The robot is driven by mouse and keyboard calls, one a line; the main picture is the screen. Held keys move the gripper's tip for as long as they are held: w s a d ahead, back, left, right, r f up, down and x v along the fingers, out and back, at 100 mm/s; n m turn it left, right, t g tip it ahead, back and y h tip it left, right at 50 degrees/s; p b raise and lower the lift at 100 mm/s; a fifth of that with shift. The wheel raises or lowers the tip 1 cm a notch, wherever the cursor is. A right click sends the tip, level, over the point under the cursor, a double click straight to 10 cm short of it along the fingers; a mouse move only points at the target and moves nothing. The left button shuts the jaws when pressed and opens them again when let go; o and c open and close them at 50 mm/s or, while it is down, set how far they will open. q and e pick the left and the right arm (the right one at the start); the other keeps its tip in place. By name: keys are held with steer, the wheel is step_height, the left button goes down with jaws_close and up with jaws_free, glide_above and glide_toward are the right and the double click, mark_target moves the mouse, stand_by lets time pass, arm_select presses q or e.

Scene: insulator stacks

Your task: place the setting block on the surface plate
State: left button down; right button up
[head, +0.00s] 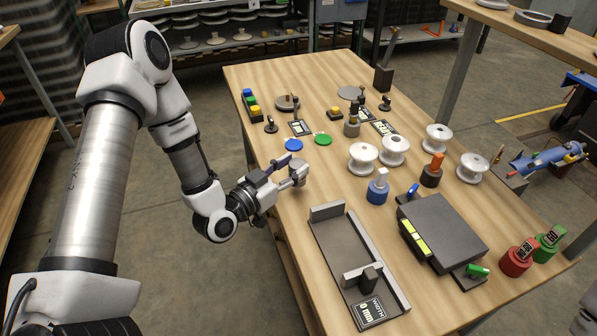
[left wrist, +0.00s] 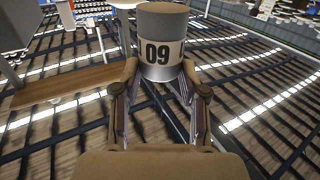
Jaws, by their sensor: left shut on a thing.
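My left gripper (head: 291,174) is over the near left part of the table, left of the white spools. In the left wrist view, the left gripper (left wrist: 157,88) is shut on a grey cylinder with a pale label reading "09" (left wrist: 161,45), which I take to be the setting block. The block stands up out of the fingers; in the head view it is small and hard to make out. The dark grey slab (head: 447,228), which looks like the surface plate, lies at the right front of the table, apart from my gripper. My right gripper is not in view.
A grey measuring fixture (head: 345,255) with a "0 mm" display lies at the front. Red (head: 516,260) and green (head: 549,243) gauges stand right.

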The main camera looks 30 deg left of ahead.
mark_target(297, 158)
arm_select(q)
steer(key=shift+w+a, duration=0.1)
steer(key=shift+w, duration=0.95)
steer(key=shift+w+a, duration=0.1)
steer(key=shift+w, duration=0.55)
step_height(297, 158, down, 3)
steer(key=shift+s+f, duration=0.1)
steer(key=shift+f, duration=0.05)
steer(key=shift+w+f, duration=0.2)
steer(key=shift+w, duration=0.1)
steer(key=c, duration=0.6)
jaws_free()
steer(key=shift+s+r, duration=0.15)
